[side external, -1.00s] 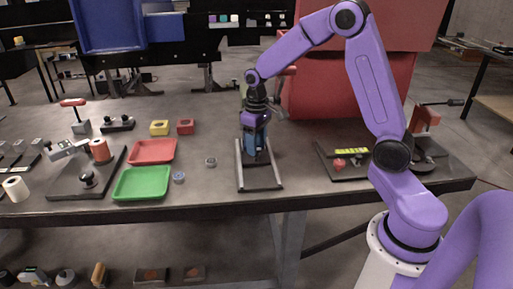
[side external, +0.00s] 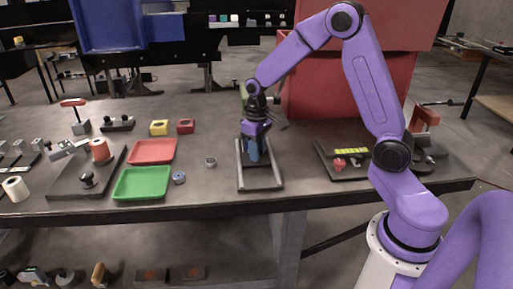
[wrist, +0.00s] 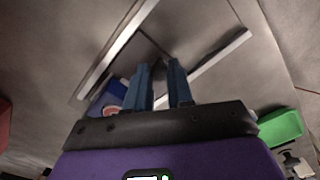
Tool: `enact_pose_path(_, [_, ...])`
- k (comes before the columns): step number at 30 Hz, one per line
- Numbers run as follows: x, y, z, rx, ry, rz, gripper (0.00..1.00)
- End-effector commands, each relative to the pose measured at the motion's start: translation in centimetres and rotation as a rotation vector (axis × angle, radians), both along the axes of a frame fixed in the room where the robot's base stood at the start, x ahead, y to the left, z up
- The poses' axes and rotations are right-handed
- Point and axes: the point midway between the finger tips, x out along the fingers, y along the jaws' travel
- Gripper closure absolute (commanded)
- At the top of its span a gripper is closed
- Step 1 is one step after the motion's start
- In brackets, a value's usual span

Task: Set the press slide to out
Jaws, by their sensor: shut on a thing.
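The press slide's frame, with two pale parallel rails (side external: 240,172), lies on the table left of the middle in the side view. A rail also shows in the wrist view (wrist: 222,52). My gripper (side external: 254,158) points down between the rails, near their back half. In the wrist view, my gripper's blue fingers (wrist: 159,73) are closed about a small dark part, seemingly the slide's handle (wrist: 158,70). The fingers hide most of it. I cannot tell exactly how far the slide sits along the rails.
A green tray (side external: 142,196), a red tray (side external: 152,143) and a small grey ring (side external: 211,162) are to the left. A dark board (side external: 340,174) with small parts is to the right. A large red bin (side external: 345,88) stands behind. Table near the rails' sides is clear.

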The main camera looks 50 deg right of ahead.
Motion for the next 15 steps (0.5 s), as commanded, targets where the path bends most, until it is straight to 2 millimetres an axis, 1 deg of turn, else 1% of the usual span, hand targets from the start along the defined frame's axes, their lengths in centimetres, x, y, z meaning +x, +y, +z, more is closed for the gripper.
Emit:
enact_pose_path(1, [-0.6, 0.8, 0.1, 0.001, -0.001, 0.005, 1.00])
enact_pose_path(12, [-6.3, 6.7, 0.1, 0.002, -0.002, 0.009, 1.00])
enact_pose_path(15, [-7.6, 8.0, 0.1, 0.003, -0.004, 0.007, 1.00])
